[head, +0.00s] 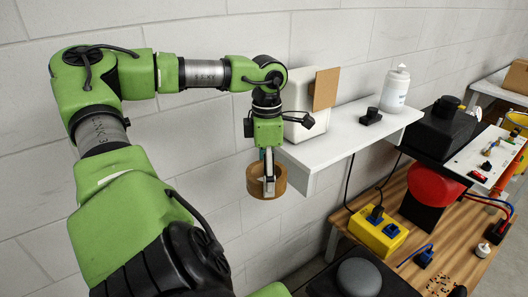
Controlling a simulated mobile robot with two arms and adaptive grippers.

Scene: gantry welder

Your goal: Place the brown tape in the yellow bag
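The brown tape (252,181) is a ring in the air in front of the wall, left of the white shelf's end. My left gripper (268,184) points down at it, with its fingers closed on the ring's wall, so the tape hangs from it. The fingers partly hide the ring. I cannot make out a yellow bag with certainty. A yellow item (516,120) is cut off at the right edge, and its kind is unclear. My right gripper is not in view.
A white shelf (335,150) bears a white bottle (395,88), a brown panel (326,88) and a small black object (371,116). Below right, a wooden table (425,262) carries a yellow box (372,238) with blue parts, a red dome (433,184) and cables.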

